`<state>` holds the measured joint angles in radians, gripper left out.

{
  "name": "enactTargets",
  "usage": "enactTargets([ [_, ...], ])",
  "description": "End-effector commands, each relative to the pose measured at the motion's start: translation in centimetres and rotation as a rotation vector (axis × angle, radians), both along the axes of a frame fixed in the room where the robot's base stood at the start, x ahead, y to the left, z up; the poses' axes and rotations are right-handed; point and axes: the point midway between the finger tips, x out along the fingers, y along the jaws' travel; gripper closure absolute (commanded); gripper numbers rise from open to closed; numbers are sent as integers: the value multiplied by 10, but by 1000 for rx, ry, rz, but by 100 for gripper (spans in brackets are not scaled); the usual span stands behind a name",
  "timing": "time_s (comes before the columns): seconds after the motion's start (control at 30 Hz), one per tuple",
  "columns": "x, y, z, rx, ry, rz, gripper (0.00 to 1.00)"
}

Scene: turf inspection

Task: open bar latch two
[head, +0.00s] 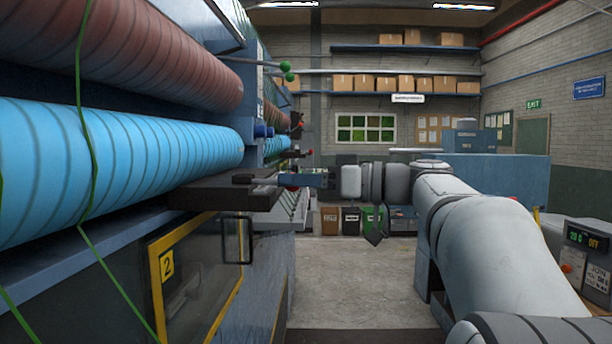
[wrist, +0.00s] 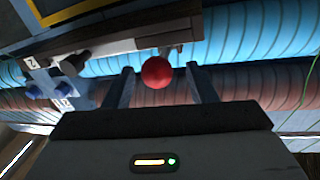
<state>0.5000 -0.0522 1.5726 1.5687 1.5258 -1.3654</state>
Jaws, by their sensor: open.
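The bar latch shows in the wrist view as a red ball knob (wrist: 157,72) in front of a dark ledge. In the head view the red knob (head: 292,188) is mostly hidden by my gripper (head: 288,177). My gripper is open, with one finger on each side of the knob in the wrist view (wrist: 158,82); I cannot tell whether they touch it. A dark bar (head: 252,179) lies along the ledge (head: 225,193) beside my fingertips. Below the ledge is a yellow-framed guard door (head: 155,275) with a yellow "2" plate (head: 167,265) and a black handle (head: 237,240); it looks shut.
A blue roller (head: 120,165) and a red-brown roller (head: 150,50) run along the machine at left. Green strands hang in front of them. A control box (head: 588,255) stands at right. Bins (head: 351,220) stand at the back. The floor (head: 350,290) between is clear.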

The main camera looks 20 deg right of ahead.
Motion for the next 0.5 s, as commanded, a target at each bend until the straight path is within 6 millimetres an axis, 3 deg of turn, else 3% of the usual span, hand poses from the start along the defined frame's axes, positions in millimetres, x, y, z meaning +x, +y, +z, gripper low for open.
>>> enactTargets([
  [0.17, 0, 0, 0, 0, 0, 0, 50],
  [0.5, 0, 0, 0, 0, 1, 1, 78],
])
